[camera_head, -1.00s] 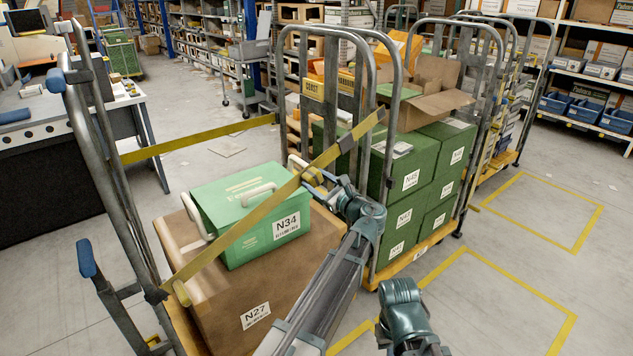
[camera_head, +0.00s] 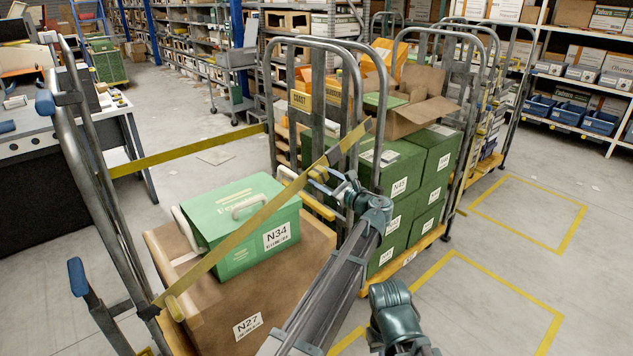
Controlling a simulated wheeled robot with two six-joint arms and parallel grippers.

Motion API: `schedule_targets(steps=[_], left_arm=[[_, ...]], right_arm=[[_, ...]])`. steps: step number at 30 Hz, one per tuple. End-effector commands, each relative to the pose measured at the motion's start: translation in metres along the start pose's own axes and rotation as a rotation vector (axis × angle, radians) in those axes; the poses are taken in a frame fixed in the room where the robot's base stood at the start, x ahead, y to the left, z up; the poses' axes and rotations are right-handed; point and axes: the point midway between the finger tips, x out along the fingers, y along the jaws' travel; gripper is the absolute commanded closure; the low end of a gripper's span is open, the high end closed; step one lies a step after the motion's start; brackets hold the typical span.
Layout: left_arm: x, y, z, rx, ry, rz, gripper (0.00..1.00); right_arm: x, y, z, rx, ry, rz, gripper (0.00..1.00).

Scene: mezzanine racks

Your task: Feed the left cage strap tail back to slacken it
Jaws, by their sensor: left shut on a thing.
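The left cage (camera_head: 100,190) has metal tube sides. A yellow strap (camera_head: 225,243) slants across its front, from the left side rail up to the right side frame, and looks straight. A dark piece like a buckle (camera_head: 347,141) sits near the strap's upper end. My left gripper (camera_head: 319,177) is shut on the strap tail, just below the buckle. The fingers and wrist hide part of the strap there, so the tail's free end cannot be made out. Of my right arm only a link shows at the bottom; its gripper is out of view.
Inside the cage a green box N34 (camera_head: 240,208) sits on a brown carton N27 (camera_head: 215,310), close behind the strap. A second yellow strap (camera_head: 190,150) spans the far side. A neighbouring cage with green boxes (camera_head: 433,140) stands right. Floor is clear at right.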

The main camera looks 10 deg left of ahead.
Motion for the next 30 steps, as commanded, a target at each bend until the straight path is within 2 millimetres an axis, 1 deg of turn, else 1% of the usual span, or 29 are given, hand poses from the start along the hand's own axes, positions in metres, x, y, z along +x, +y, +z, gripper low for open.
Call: schedule_targets(steps=[1,3,4,8,9,17,21,25,30], left_arm=[[0.000,-0.007,0.001,0.005,-0.006,-0.015,1.00],[0.000,-0.007,0.001,0.006,-0.006,-0.016,1.00],[0.000,-0.007,0.001,0.006,-0.006,-0.016,0.32],[-0.001,-0.008,-0.001,0.006,-0.006,-0.014,0.09],[-0.001,-0.008,-0.001,0.006,-0.005,-0.014,0.07],[-0.001,-0.005,0.000,0.004,-0.004,-0.010,0.07],[-0.005,-0.004,0.000,0.004,-0.003,-0.009,0.07],[-0.017,-0.002,0.000,0.004,-0.003,-0.008,0.07],[-0.044,-0.001,0.000,0.004,-0.003,-0.009,0.07]], right_arm=[[-0.001,0.000,0.000,0.000,0.000,0.000,1.00],[-0.001,0.000,0.000,0.000,0.000,0.000,1.00],[-0.001,0.000,0.000,0.000,0.000,0.000,1.00],[0.000,0.002,0.000,0.001,0.000,-0.002,1.00],[0.000,0.002,0.000,0.001,0.000,-0.002,1.00],[0.000,0.002,0.000,0.001,0.000,-0.001,1.00],[0.001,0.004,0.001,0.001,-0.001,-0.001,1.00],[0.002,0.011,0.007,0.002,-0.001,0.000,1.00],[0.004,0.030,0.021,0.005,-0.001,-0.001,1.00]])
